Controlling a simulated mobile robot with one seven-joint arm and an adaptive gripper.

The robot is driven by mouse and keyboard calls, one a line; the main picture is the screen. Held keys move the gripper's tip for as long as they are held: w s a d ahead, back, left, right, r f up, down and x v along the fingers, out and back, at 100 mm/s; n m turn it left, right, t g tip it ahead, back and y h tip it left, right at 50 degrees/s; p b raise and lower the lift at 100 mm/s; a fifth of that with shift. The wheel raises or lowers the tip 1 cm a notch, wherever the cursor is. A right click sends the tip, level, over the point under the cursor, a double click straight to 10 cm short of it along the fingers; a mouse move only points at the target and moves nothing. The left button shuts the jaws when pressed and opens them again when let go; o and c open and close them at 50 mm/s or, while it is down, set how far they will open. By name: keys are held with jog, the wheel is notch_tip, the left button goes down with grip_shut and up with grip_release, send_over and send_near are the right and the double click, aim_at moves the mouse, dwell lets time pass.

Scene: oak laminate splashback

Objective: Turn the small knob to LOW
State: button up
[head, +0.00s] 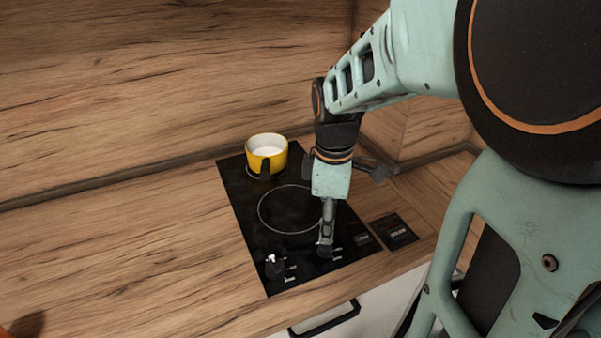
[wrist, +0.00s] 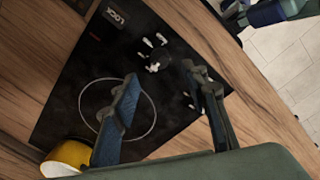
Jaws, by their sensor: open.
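My gripper (head: 326,246) points down over the front right of the black cooktop (head: 250,215). In the wrist view its two fingers (wrist: 160,76) are apart, with nothing held. A dark knob (wrist: 154,67) with white marks around it shows between and just beyond the fingertips; contact cannot be told. In the head view the fingers largely hide this knob, with small white labels to its right. Another dark knob (head: 274,267) with a white pointer sits at the front left of the cooktop, labels beside it. The lettering is too small to read, so LOW cannot be made out.
The front burner ring (head: 260,220) is empty. A small dark panel (head: 395,231) lies to the right. A wooden counter (head: 130,250) surrounds the cooktop.

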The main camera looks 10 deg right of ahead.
aim_at(325, 248)
jog(key=f+b, duration=0.6)
jog(key=f, duration=0.2)
jog(key=shift+w, duration=0.2)
jog(key=shift+c, duration=0.6)
grip_shut()
